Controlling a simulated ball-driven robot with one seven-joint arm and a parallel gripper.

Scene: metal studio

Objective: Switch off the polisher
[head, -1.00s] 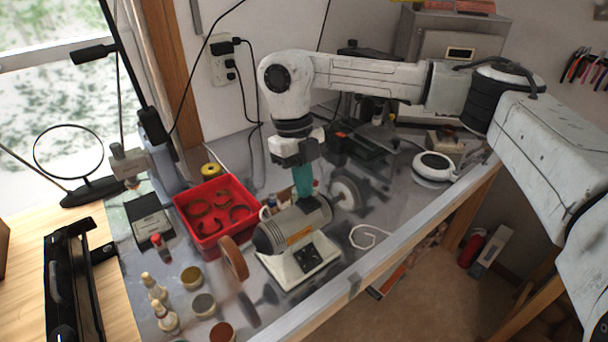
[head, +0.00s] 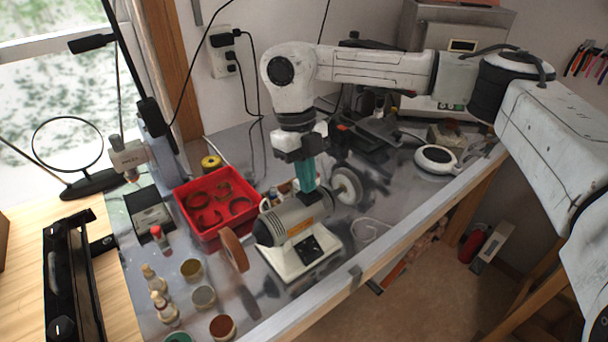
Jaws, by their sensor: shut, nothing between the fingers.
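The polisher (head: 294,221) stands on the metal bench in the head view. It has a grey motor body on a white base, a brown wheel (head: 234,250) at its left end and a pale buffing wheel (head: 346,185) at its right end. A dark switch panel (head: 307,247) shows on the front of its base; the switch position is too small to tell. My gripper (head: 307,188) points down at the top of the motor body with its teal fingers shut and empty. The fingertips are at or just behind the body's upper edge; I cannot tell whether they touch it.
A red tray (head: 215,208) with curved pieces stands left of the polisher. Several small jars and bottles (head: 203,297) stand at the front left. A white round device (head: 435,159) lies at the right. A pale cord (head: 372,228) lies on bare bench right of the base.

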